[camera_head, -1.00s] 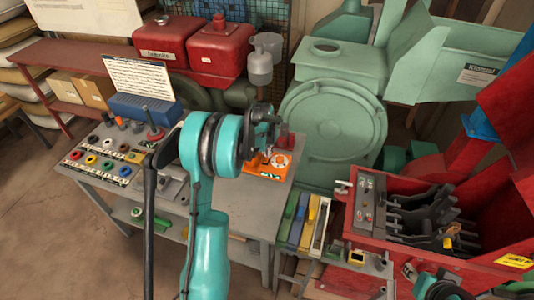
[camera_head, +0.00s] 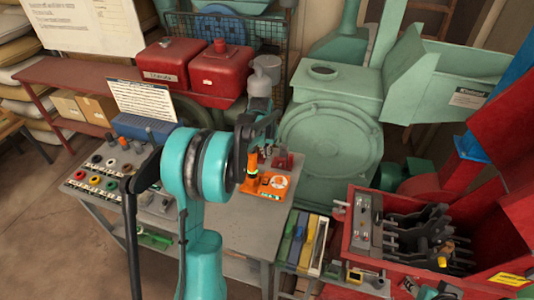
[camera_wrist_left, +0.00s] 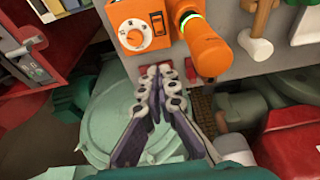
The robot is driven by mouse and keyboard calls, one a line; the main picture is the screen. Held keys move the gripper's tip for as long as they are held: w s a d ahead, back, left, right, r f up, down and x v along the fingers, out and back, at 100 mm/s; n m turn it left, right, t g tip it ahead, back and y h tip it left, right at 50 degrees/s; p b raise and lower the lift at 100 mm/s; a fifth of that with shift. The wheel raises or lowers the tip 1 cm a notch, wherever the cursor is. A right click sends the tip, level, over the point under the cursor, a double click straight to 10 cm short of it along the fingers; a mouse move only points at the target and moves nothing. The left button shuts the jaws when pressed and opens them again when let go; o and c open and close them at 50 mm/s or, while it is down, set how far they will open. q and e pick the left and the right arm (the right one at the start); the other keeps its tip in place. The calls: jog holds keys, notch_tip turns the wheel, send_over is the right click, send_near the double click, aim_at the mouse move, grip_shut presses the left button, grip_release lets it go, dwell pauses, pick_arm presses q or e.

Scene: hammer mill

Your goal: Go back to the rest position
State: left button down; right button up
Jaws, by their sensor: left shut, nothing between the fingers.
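My left gripper (camera_head: 266,148) is raised over the back right part of the grey workbench, above and behind an orange dial device (camera_head: 277,182). In the left wrist view its two dark fingers (camera_wrist_left: 158,72) are together at the tips, with nothing between them. The orange device (camera_wrist_left: 140,25) lies just beyond the fingertips there, apart from them, with an orange-handled tool (camera_wrist_left: 205,50) beside it. My teal left arm hides part of the bench in the head view.
The workbench (camera_head: 225,225) holds several coloured knobs at the left and a sign. The green mill (camera_head: 330,140) stands behind right. A red bin (camera_head: 350,235) with dark hammers is at the right, beside coloured binders (camera_head: 305,240). Red tanks (camera_head: 218,70) stand at the back.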

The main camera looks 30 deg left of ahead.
pick_arm(q)
jog(key=s+d+r+m+t, duration=0.1)
jog(key=s+d+r+t, duration=0.1)
jog(key=s+d+r, duration=0.95)
jog(key=s+d+f+t, duration=0.1)
jog(key=s+d, duration=0.3)
jog(key=s, duration=0.3)
jog(key=s+d+f+m+t, duration=0.1)
jog(key=s+d+f, duration=0.1)
jog(key=s+d, duration=0.3)
jog(key=s, duration=0.3)
jog(key=shift+s+d+f+m+h, duration=0.15)
jog(key=shift+s+f+m+h, duration=0.05)
jog(key=shift+f+m+h, duration=0.1)
